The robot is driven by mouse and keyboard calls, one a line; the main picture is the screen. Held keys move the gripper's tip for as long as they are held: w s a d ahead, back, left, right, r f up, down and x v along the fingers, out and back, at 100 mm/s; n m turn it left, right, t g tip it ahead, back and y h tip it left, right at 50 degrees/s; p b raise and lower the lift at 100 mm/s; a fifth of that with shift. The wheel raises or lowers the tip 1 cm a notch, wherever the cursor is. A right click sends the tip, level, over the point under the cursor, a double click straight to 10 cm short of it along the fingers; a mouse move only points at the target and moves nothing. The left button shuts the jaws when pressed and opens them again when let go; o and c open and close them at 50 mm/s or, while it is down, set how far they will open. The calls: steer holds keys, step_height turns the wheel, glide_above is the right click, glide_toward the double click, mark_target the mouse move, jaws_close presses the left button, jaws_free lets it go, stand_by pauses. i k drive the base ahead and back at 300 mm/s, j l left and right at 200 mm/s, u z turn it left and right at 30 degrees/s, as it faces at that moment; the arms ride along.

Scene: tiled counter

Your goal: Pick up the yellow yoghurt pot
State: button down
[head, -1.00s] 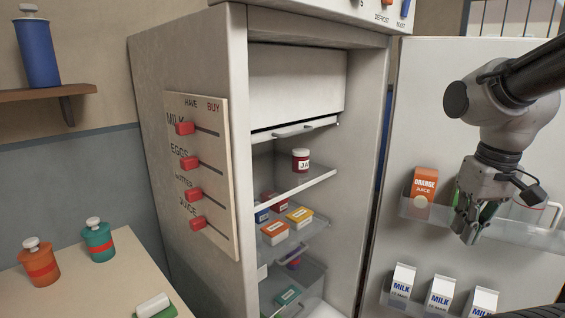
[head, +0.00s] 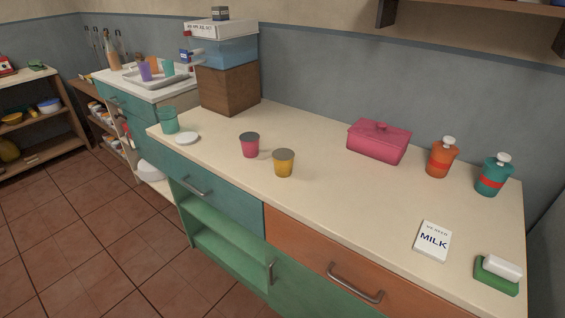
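The yellow yoghurt pot (head: 283,164) stands upright on the cream counter (head: 330,205), near its front edge. It has a dark grey top. A pink pot (head: 249,146) of similar shape stands just to its left, with a small gap between them. My gripper is not in the head view now, so its state and its place relative to the pot do not show.
A pink lidded box (head: 379,143) stands behind the pots to the right. Orange (head: 441,158) and teal (head: 493,175) jars, a milk note (head: 433,240) and a green sponge holder (head: 496,276) are further right. A teal cup (head: 168,120) and white disc (head: 187,138) are left. Counter around the yellow pot is clear.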

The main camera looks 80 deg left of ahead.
mark_target(284, 158)
steer(key=u, duration=2.65)
steer(key=i+j+z, duration=0.15)
steer(key=i+j, duration=0.75)
steer(key=j, duration=0.1)
